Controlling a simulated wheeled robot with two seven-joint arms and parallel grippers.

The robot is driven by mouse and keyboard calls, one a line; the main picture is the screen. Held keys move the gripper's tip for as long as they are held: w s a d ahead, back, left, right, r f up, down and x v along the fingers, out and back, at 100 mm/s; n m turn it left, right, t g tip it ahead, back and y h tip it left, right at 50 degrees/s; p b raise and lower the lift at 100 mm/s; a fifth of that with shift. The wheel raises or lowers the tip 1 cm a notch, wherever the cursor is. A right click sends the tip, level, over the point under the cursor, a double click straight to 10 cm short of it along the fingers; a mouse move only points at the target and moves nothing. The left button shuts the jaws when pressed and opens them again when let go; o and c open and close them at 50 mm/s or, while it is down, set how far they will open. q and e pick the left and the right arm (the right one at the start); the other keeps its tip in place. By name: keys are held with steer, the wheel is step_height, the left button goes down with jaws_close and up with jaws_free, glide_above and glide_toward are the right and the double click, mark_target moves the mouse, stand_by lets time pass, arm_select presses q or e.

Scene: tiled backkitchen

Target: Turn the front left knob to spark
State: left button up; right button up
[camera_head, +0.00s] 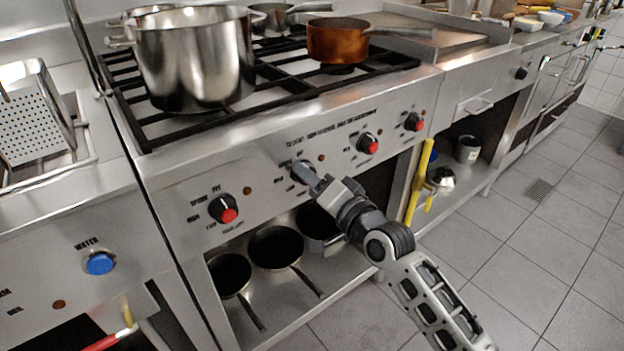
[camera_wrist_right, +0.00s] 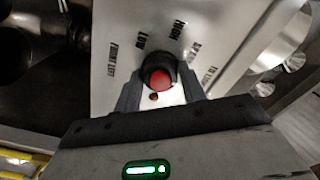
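The stove's front panel (camera_head: 270,190) carries a row of black knobs with red faces. My right gripper (camera_head: 303,173) is at the second knob from the left and covers most of it in the head view. In the right wrist view this knob (camera_wrist_right: 160,77) sits between the two fingers of my right gripper (camera_wrist_right: 160,90), which appear to touch its sides. Lettering beside it reads "FRONT LEFT", with "LOW" and "HIGH" around the knob. The knob's exact turn is hard to read. My left gripper is not in view.
Other knobs stand at the left (camera_head: 223,208) and right (camera_head: 367,143). A large steel pot (camera_head: 195,60) and a copper pan (camera_head: 337,40) stand on the stove. Pans (camera_head: 276,246) lie on the shelf below. A yellow bar (camera_head: 419,180) is right of my gripper. The tiled floor (camera_head: 530,250) is clear.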

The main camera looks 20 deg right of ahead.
steer(key=c, duration=0.4)
arm_select(q)
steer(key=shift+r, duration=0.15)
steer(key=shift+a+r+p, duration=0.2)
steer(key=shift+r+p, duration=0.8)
steer(key=shift+p, duration=0.15)
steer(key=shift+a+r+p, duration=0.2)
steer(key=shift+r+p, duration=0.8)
steer(key=shift+p, duration=0.15)
arm_select(e)
steer(key=shift+n, duration=3.9)
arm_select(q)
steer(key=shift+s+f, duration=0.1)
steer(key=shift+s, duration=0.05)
arm_select(e)
steer(key=o, duration=1)
steer(key=shift+c, duration=0.2)
